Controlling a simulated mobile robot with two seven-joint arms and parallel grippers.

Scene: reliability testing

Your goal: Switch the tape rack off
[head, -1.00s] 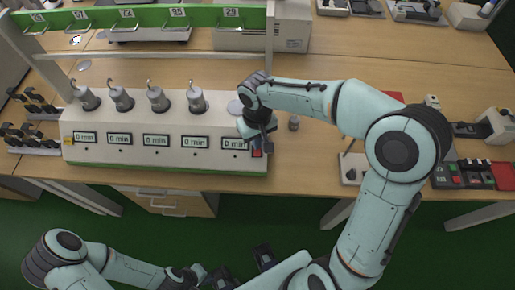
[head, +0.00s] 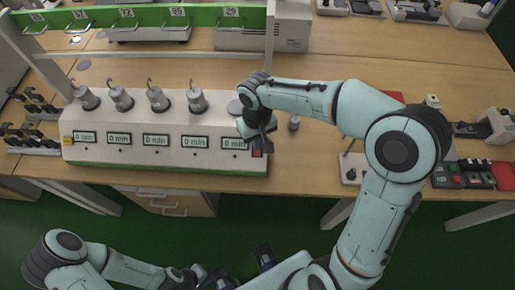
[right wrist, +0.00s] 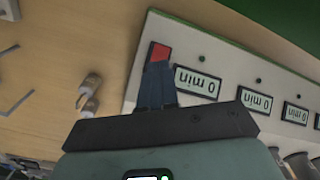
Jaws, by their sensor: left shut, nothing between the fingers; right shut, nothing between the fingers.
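In the right wrist view, the red switch (right wrist: 160,51) shows just beyond my fingertips. My right gripper (head: 261,141) is shut and empty at the switch; its fingertips (right wrist: 158,68) overlap the switch's lower edge, and contact cannot be told. My left gripper (head: 222,280) is low at the bottom edge, partly cut off, shut and empty.
Devices with red and black parts (head: 470,174) sit at the table's right. Green floor lies in front.

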